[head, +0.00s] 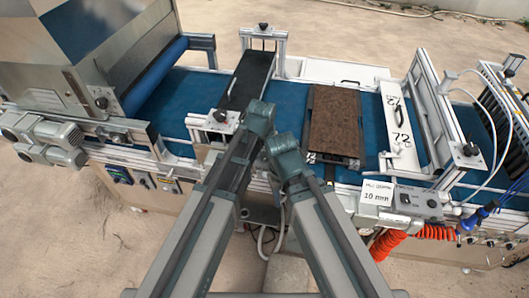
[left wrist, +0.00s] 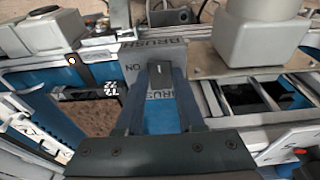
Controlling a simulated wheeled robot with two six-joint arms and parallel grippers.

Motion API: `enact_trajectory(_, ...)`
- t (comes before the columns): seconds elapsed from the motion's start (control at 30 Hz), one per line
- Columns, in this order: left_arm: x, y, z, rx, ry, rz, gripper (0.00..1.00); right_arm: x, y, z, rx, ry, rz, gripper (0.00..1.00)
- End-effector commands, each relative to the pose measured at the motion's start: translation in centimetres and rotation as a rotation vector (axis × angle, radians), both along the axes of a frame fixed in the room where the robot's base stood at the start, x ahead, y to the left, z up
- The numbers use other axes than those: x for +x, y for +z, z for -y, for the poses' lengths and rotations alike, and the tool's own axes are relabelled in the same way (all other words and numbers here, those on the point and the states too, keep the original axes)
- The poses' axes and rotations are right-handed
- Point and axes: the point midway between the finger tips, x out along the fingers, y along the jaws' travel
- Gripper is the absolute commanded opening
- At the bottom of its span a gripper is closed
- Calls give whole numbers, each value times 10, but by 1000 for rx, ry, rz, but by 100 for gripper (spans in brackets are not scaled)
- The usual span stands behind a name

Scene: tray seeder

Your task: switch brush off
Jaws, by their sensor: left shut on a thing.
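The brush switch (left wrist: 160,72) is a small dark lever on a grey plate (left wrist: 172,50) in the left wrist view. The plate carries the words BRUSH and ON, and part of the lettering lies behind my fingers. My left gripper (left wrist: 159,80) has its two fingers on either side of the lever and is shut on it. The lever's exact tilt is hard to tell. In the head view my arm links cross the middle of the machine's front, and I cannot make out the switch there.
The blue belt (head: 385,148) runs across the machine. A soil-filled tray (head: 335,122) lies on it, beside white plates marked 72 (head: 403,140). A red coiled hose (head: 385,245) hangs at the front right. Grey housings (left wrist: 255,40) stand near the switch.

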Motion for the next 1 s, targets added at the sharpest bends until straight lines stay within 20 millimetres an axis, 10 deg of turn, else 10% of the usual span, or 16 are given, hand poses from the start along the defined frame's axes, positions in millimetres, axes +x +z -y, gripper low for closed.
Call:
enact_trajectory(0.63,8,1,2,47,0,-236,0,0,5,0,0,0,0,50)
enact_trajectory(0.67,8,1,2,47,0,-236,39,0,5,0,0,0,0,50)
enact_trajectory(0.7,8,1,2,47,0,-236,46,0,5,0,0,0,0,50)
enact_trajectory(0.83,8,1,2,47,0,-235,68,0,5,0,0,0,0,50)
enact_trajectory(1.0,8,1,2,47,0,-235,68,0,5,0,0,0,0,50)
